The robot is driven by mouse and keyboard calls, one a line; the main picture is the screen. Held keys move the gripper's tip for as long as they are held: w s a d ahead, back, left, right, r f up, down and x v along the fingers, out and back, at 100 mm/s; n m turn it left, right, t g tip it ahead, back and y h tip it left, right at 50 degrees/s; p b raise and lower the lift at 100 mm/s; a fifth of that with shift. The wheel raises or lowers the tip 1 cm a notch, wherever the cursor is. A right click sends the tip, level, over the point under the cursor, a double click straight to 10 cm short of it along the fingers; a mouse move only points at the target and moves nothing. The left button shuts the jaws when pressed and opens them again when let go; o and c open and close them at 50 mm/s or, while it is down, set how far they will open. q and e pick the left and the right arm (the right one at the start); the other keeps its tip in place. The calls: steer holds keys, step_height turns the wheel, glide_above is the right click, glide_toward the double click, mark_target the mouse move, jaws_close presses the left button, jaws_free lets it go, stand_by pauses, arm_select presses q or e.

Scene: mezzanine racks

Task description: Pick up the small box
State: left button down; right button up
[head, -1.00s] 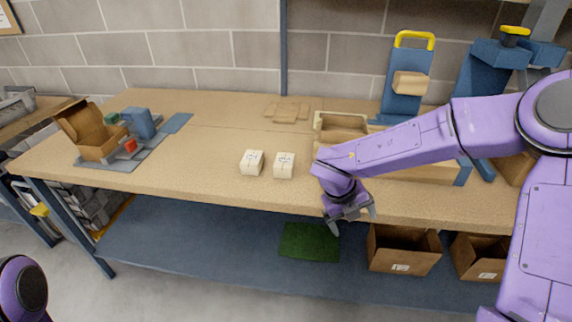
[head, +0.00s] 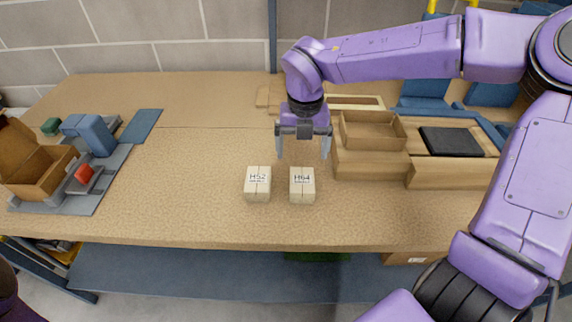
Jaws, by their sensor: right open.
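Two small cream boxes stand side by side on the wooden bench in the head view. The left small box (head: 257,184) is marked H52 and the right small box (head: 302,184) is marked H64. My right gripper (head: 304,153) is open and points down, its fingers apart with nothing between them. It is just behind the boxes in the picture, nearest the H64 box; its exact height over the bench is hard to tell. My left gripper is out of view.
The bench (head: 185,205) is clear around the boxes. Wooden trays (head: 372,130) and a black pad (head: 451,142) lie to the right. At the left are an open cardboard box (head: 35,165), a blue block (head: 95,135) and a red block (head: 84,173) on a grey base.

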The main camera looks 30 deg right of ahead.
mark_target(302, 178)
step_height(302, 178, down, 2)
steer(key=shift+f, duration=0.15)
steer(key=s+f, duration=0.1)
steer(key=s+f+p, duration=0.1)
steer(key=shift+d+f, duration=0.15)
steer(key=shift+f, duration=0.15)
steer(key=f, duration=0.1)
steer(key=w+f, duration=0.1)
steer(key=f, duration=0.3)
steer(key=shift+w+p, duration=0.3)
steer(key=shift+p, duration=0.1)
steer(key=shift+f, duration=0.15)
steer(key=shift+s, duration=0.35)
steer(key=shift+w, duration=0.1)
steer(key=c, duration=1.1)
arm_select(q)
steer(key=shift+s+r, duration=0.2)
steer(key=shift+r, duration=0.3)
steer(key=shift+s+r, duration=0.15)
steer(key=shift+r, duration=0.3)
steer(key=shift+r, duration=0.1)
arm_select(e)
steer(key=shift+r, duration=0.2)
